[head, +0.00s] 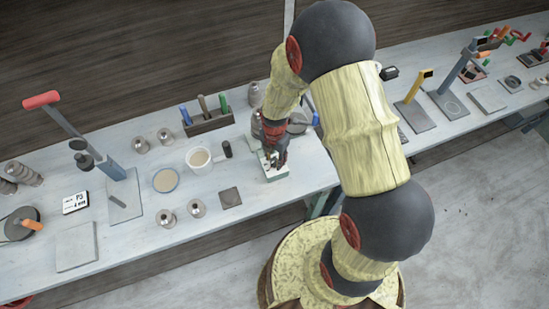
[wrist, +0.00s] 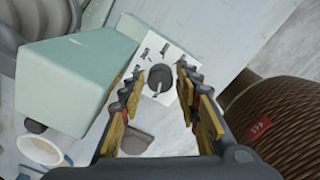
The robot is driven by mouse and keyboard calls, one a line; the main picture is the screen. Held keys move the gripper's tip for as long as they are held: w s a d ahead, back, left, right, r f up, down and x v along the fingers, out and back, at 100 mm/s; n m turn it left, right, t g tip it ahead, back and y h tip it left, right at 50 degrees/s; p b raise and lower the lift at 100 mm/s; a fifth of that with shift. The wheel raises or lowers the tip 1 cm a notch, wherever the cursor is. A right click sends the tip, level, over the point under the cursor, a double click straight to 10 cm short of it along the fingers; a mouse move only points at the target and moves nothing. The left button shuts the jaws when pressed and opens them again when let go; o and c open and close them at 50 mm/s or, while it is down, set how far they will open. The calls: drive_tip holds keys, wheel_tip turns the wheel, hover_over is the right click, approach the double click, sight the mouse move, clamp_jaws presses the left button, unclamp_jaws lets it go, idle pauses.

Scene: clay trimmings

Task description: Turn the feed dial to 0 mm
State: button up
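The feed dial (wrist: 160,79) is a dark grey round knob on a white plate (wrist: 172,60) with small dark marks, too small to read. A thin light pointer line shows on the knob. The plate is on a pale green housing (wrist: 75,82), which also shows in the head view (head: 272,174), partly hidden by my gripper (head: 274,152). In the wrist view my gripper (wrist: 158,86) is open, with its yellow-padded fingers on either side of the knob. I cannot tell whether they touch it.
A white cup (head: 199,159), a dark cylinder (head: 227,149) and a tool rack (head: 208,122) stand to the left on the bench. A dark square tile (head: 230,198) lies nearer the front edge. A card (head: 76,203) reads "P3 4 mm". A ribbed brown body (wrist: 280,118) is at the right in the wrist view.

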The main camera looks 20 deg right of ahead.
sight(275, 161)
wheel_tip(275, 161, up, 12)
idle(0.5)
idle(0.3)
drive_tip(key=s+r+m+t+b, duration=0.5)
drive_tip(key=s+r+m+b, duration=0.7)
drive_tip(key=m, duration=1.3)
drive_tip(key=s+r, duration=0.2)
drive_tip(key=s, duration=0.2)
drive_tip(key=shift+s+r+t, duration=0.25)
drive_tip(key=shift+r+t, duration=0.05)
drive_tip(key=shift+r, duration=0.1)
